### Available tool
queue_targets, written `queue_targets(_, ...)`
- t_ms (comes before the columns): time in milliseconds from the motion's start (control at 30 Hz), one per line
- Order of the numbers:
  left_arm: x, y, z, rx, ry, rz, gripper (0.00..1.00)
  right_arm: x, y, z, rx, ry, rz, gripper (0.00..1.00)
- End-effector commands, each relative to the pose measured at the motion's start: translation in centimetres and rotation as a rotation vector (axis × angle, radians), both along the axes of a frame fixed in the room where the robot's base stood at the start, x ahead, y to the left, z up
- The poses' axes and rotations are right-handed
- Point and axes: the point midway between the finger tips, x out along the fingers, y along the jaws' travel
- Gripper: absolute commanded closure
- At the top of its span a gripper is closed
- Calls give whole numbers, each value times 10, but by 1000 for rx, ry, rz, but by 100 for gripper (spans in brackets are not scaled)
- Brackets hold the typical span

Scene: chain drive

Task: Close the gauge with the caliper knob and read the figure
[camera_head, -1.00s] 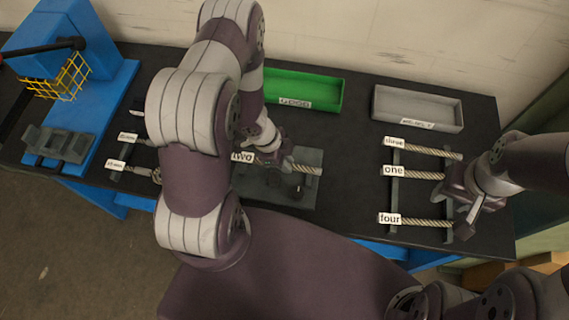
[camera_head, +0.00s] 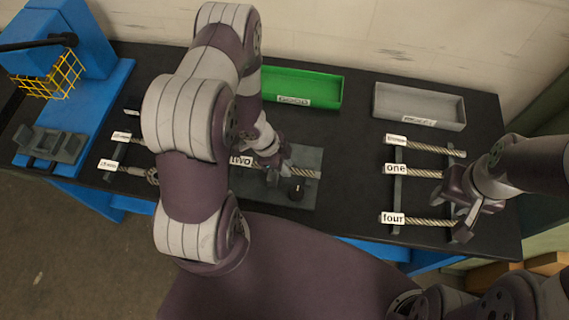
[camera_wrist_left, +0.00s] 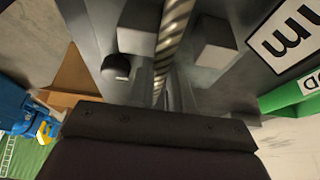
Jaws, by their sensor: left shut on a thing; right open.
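The gauge plate (camera_head: 312,155) is a dark grey base in the middle of the bench. A small black knob (camera_head: 297,189) stands on its front part; it also shows in the left wrist view (camera_wrist_left: 116,67). A twisted metal rod (camera_head: 307,173) labelled "two" lies across the plate, and in the left wrist view the rod (camera_wrist_left: 176,25) runs between two grey blocks. My left gripper (camera_head: 275,166) is down over this rod, behind and left of the knob, and looks shut on it; its fingertips are partly hidden. My right gripper (camera_head: 455,212) is open beside the right-hand rack.
The right-hand rack (camera_head: 397,195) carries several labelled rods, including "one" (camera_head: 425,172) and "four" (camera_head: 428,222). A green tray (camera_head: 300,88) and a grey tray (camera_head: 420,105) stand at the back. More labelled rods (camera_head: 130,170) lie left of my left arm.

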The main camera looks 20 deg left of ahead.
Motion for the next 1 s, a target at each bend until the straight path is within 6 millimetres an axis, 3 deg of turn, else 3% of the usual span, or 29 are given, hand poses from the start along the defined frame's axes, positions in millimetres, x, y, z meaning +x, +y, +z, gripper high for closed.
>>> queue_targets(300,0,0,-6,0,-1,0,100,0,0,-4,0,0,0,57)
queue_targets(333,0,0,-5,0,-1,0,74,0,0,-3,0,0,0,57)
queue_targets(400,0,0,-5,0,-1,0,51,0,0,-3,0,0,0,57)
queue_targets(767,0,2,-1,0,-1,1,50,0,0,-3,0,0,0,57)
queue_targets(867,0,7,12,1,-3,1,50,0,0,-2,0,0,0,57)
queue_targets(1000,-4,19,42,1,-2,2,50,0,0,3,0,0,0,57)
